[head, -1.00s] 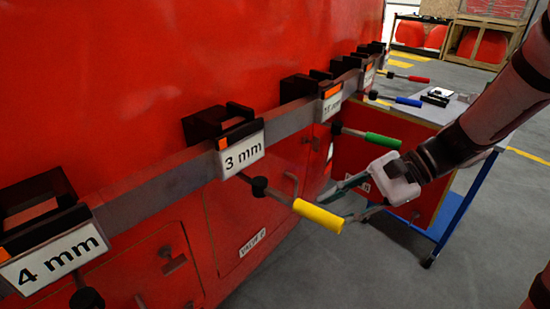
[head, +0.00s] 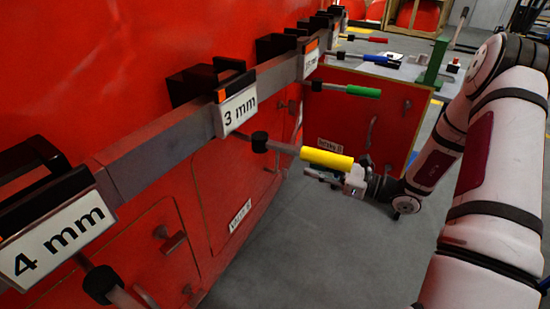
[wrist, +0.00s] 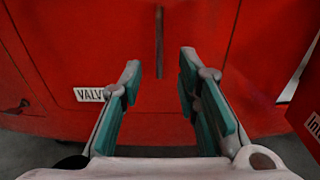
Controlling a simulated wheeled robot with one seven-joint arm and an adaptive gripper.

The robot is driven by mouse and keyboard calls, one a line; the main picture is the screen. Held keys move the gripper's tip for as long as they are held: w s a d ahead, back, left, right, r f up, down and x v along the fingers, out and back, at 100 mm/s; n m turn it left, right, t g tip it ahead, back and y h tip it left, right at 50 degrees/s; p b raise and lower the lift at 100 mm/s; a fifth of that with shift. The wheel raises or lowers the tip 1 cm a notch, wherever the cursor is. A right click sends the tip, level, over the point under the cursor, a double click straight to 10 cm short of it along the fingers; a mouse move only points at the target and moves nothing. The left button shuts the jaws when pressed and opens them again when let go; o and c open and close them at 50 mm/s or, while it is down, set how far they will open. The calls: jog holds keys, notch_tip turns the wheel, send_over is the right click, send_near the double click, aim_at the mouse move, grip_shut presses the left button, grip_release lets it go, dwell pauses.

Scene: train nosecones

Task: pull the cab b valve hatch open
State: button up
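My gripper (head: 318,176) is just behind and below the yellow-handled tool in the head view, partly hidden by it. In the wrist view my gripper (wrist: 160,68) is open and empty, with teal pads on both fingers. A dark, narrow vertical handle (wrist: 159,42) on a red panel appears between and beyond the fingertips, with no visible grip on it. A white label (wrist: 90,94) reading "VALV…" sits left of the handle; its last letter is hidden by a finger. In the head view a red hatch (head: 215,185) with a valve label (head: 240,215) looks closed; the letter is unclear.
A grey rail (head: 155,162) carries tools; the yellow handle (head: 327,159) and green handle (head: 362,91) stick out near my arm. A red cabinet (head: 345,125) with its own label stands behind my gripper. Grey floor (head: 330,255) is clear in front.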

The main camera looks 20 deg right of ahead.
aim_at(277, 170)
jog(key=x, duration=1.2)
jog(key=shift+c, duration=0.2)
grip_shut()
